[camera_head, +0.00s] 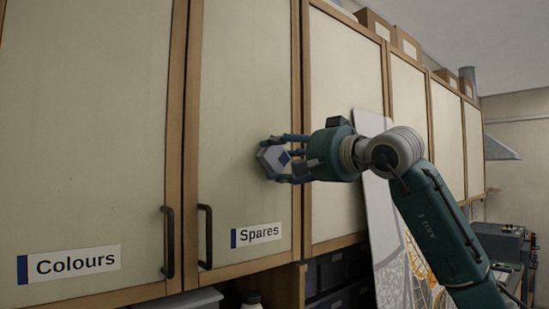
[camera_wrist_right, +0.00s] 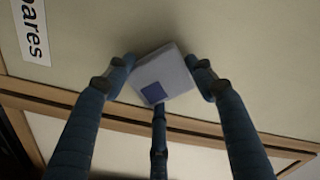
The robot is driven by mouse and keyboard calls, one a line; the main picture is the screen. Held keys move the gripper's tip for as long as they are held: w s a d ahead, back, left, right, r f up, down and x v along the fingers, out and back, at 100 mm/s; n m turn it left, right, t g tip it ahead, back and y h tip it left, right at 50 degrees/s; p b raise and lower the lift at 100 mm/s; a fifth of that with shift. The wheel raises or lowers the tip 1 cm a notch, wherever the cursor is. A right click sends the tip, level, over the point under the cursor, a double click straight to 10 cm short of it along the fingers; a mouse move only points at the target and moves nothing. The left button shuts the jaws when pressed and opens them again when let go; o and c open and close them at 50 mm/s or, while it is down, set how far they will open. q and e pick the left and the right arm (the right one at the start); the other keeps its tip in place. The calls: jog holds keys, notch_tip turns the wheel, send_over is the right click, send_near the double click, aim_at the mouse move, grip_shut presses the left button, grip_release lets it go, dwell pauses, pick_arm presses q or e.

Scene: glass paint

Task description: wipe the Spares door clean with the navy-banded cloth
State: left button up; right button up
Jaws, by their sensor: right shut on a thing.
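The Spares door (camera_head: 245,110) is a pale cabinet door in a wooden frame, with a dark handle at its lower left and a Spares label (camera_head: 258,235) low down. My right gripper (camera_head: 278,160) is at the right part of this door, above the label. It is shut on a folded pale cloth (camera_head: 268,157) with a navy patch. In the right wrist view the cloth (camera_wrist_right: 163,75) sits between the fingers, against or very close to the door panel (camera_wrist_right: 250,50); I cannot tell if it touches. My left gripper is not in view.
The Colours door (camera_head: 85,130) is to the left, with its own handle (camera_head: 168,243). More closed doors run to the right, with boxes (camera_head: 405,42) on top. A tall patterned panel (camera_head: 385,225) leans behind my right arm. Dark bins (camera_head: 335,270) sit below.

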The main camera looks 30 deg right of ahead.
aim_at(240, 157)
jog(key=shift+w+d+f, duration=0.1)
jog(key=shift+w+d, duration=0.05)
jog(key=shift+d, duration=0.75)
jog(key=shift+s+a, duration=0.25)
jog(key=shift+a, duration=1.45)
jog(key=shift+s+a, duration=0.25)
jog(key=shift+a, duration=1.5)
jog(key=shift+s+a, duration=0.25)
jog(key=shift+a, duration=1.45)
jog(key=shift+s+d, duration=0.15)
jog(key=shift+s, duration=0.35)
jog(key=shift+s+d, duration=0.15)
jog(key=shift+s, duration=0.35)
jog(key=shift+s+d+b, duration=0.15)
jog(key=shift+s+b, duration=0.1)
jog(key=shift+s, duration=0.75)
jog(key=shift+s+d+b, duration=0.1)
jog(key=shift+s+b, duration=0.1)
jog(key=shift+s, duration=0.75)
jog(key=s, duration=0.3)
jog(key=shift+d, duration=0.2)
